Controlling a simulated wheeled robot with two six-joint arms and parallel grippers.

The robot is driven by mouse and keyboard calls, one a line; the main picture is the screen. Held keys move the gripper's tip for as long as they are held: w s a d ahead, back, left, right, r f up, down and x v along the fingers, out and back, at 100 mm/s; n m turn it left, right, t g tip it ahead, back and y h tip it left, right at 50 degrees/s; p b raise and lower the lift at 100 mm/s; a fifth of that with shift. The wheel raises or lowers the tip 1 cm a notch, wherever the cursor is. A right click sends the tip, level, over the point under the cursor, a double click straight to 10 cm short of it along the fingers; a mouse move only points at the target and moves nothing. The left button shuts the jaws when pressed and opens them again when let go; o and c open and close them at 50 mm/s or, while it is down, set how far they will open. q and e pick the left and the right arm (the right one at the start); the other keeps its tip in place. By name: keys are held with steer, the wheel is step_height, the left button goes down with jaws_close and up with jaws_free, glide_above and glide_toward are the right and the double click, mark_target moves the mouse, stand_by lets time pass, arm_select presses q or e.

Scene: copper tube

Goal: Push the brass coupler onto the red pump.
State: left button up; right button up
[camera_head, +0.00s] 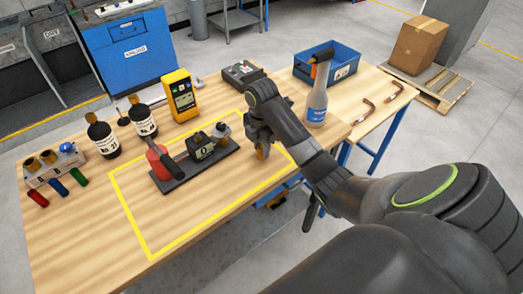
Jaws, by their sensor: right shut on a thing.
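The red pump (157,164) stands on a dark base plate (208,172) inside the yellow outline on the table. A dark bar lies across its front. A black unit (201,149) and a small silver-grey part (223,131) sit further right on the same plate. My right gripper (261,145) is right of the plate, pointing down, shut on a small brass piece, apparently the brass coupler (262,154). The fingers hide most of it, and I cannot tell whether it touches the table. The coupler is apart from the red pump. My left gripper is out of view.
A yellow meter (181,96), two dark bottles (103,138) and a rack with brass fittings (52,166) stand left and behind. A spray bottle (317,105), blue bin (343,66) and copper tubes (384,98) are right. The outlined area's front is clear.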

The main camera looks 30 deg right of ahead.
steer(key=shift+r, duration=0.1)
steer(key=shift+c, duration=0.4)
step_height(320, 180, up, 10)
steer(key=p, duration=1)
